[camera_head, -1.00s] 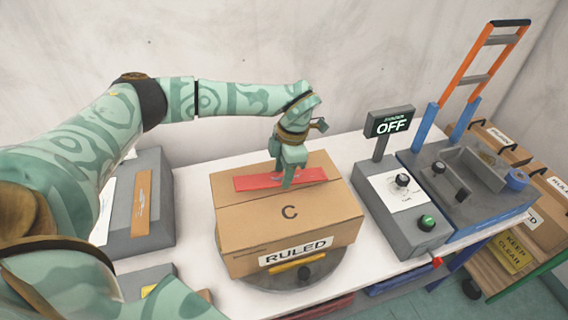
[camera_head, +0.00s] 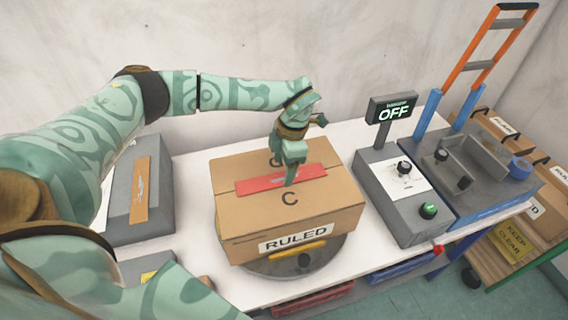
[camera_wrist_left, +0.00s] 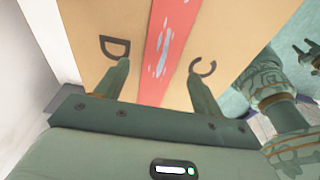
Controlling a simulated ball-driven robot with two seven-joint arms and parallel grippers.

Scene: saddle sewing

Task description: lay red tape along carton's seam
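The brown carton (camera_head: 330,208) stands on a round grey turntable (camera_head: 262,266). The red tape (camera_head: 250,185) is a straight strip across the carton's top, along the seam line, between the letters D and C; whether it is pressed flat I cannot tell. My left gripper (camera_head: 290,178) is over the tape's middle and hides part of it. In the left wrist view my left gripper (camera_wrist_left: 160,80) has its fingers apart, one by the D and one by the C, with the tape (camera_wrist_left: 166,50) between them and gaps on both sides. My right gripper seems to show small at the right edge there, unclear.
A control box (camera_head: 400,205) with a green button and an OFF sign (camera_head: 391,110) stands right of the carton. Beyond it is a grey and blue machine (camera_head: 470,180). A grey unit (camera_head: 125,200) is at left. White table (camera_head: 195,215) shows between.

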